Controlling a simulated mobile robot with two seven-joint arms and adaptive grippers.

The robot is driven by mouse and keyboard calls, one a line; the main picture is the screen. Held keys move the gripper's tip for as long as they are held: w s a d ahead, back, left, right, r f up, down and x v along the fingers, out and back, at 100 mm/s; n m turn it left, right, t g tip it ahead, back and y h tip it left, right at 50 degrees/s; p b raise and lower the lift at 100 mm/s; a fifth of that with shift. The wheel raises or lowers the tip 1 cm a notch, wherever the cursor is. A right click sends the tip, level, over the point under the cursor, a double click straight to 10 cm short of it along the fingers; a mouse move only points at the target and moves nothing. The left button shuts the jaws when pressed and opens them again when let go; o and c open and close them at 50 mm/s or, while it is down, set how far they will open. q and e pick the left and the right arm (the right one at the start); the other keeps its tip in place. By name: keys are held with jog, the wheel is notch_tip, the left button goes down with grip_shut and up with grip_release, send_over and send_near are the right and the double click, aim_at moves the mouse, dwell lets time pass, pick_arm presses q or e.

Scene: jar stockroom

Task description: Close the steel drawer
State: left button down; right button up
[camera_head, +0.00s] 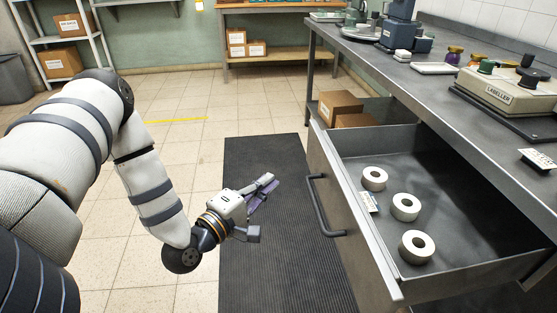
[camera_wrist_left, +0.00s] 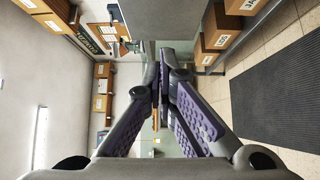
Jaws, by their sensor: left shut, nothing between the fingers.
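The steel drawer (camera_head: 360,225) stands pulled out from under the steel workbench (camera_head: 430,92) in the head view. Rolls of tape and a small label lie inside it. Its dark bar handle (camera_head: 322,207) is on the front panel, facing left. My left gripper (camera_head: 270,184) is to the left of the drawer front, above the dark mat, apart from the handle. Its fingers are shut and empty. In the left wrist view the two purple-padded fingers (camera_wrist_left: 160,85) meet at the tips. My right gripper is not in view.
Cardboard boxes (camera_head: 338,105) sit on a shelf beneath the bench, behind the drawer. A labeller (camera_head: 505,90) and several jars stand on the bench top. The dark floor mat (camera_head: 265,270) lies left of the drawer, with open tiled floor beyond.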

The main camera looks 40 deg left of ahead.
pick_arm(q)
send_near(314, 155)
jog(key=w+a, duration=0.2)
jog(key=a, duration=0.1)
jog(key=shift+w+d+f+b, duration=0.1)
jog(key=shift+w+d+b, duration=0.1)
jog(key=shift+w+d, duration=0.45)
jog(key=shift+w+d+b, duration=0.15)
jog(key=shift+w+d, duration=0.3)
jog(key=shift+w, duration=0.35)
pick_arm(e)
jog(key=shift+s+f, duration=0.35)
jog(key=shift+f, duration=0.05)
